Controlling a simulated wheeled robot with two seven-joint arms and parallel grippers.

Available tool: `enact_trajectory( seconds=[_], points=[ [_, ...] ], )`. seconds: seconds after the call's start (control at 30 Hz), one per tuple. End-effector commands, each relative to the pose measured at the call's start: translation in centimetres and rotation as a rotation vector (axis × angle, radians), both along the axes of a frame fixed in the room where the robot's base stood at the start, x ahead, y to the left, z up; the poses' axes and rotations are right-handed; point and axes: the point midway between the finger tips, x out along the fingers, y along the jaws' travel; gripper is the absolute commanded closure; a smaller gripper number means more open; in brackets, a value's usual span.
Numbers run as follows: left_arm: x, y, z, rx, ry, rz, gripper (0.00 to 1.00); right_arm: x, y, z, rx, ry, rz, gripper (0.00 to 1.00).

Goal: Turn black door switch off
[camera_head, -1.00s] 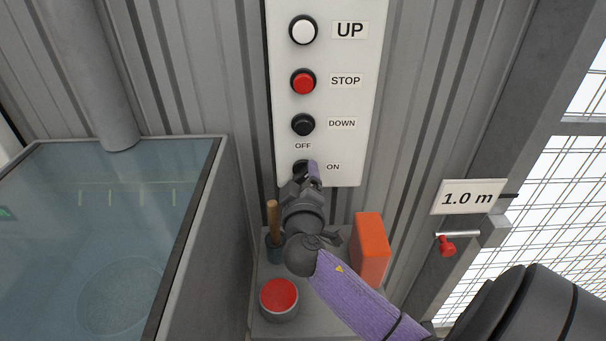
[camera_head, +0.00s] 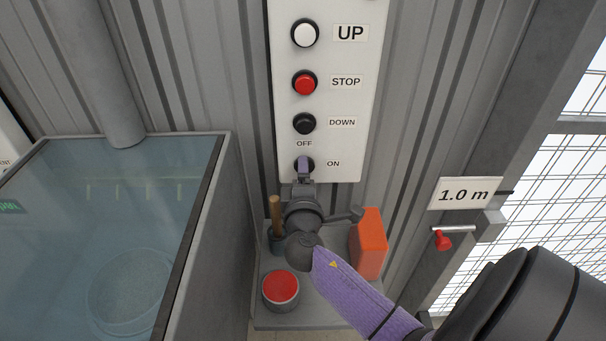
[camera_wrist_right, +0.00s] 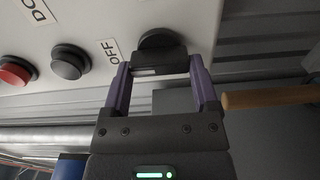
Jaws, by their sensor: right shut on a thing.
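The black door switch (camera_wrist_right: 161,59) is a round black knob low on the white control panel (camera_head: 352,100), between the OFF label above it and the ON label to its right. My right gripper (camera_head: 304,164) is at the switch from below, with its purple fingers covering most of it in the head view. In the right wrist view the gripper (camera_wrist_right: 161,76) has one finger on each side of the knob's black grip, shut on it. Which way the switch points is hard to tell. My left gripper is in neither view.
Above the switch are the black DOWN (camera_head: 304,124), red STOP (camera_head: 304,82) and white UP (camera_head: 305,33) buttons. Below stand a wooden handle (camera_head: 275,211), an orange block (camera_head: 369,243) and a red-topped can (camera_head: 281,290). A glass-topped tank (camera_head: 100,220) is at left.

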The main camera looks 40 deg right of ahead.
Motion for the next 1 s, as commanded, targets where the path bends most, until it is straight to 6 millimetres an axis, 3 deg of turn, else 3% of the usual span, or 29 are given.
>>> enact_trajectory(
  seconds=[0.57,0.6,0.7,1.0],
  points=[
    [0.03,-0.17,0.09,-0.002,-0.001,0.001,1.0,-0.02,0.04,-0.15,-0.021,0.022,0.001,0.82],
    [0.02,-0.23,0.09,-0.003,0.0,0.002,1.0,-0.02,0.05,-0.16,-0.021,0.022,0.001,0.19],
    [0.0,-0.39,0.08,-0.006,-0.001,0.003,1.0,-0.02,0.04,-0.13,-0.02,0.021,0.001,0.0],
    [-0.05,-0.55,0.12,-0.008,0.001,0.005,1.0,-0.49,0.46,-0.13,-0.019,0.02,0.002,0.0]
  ],
)
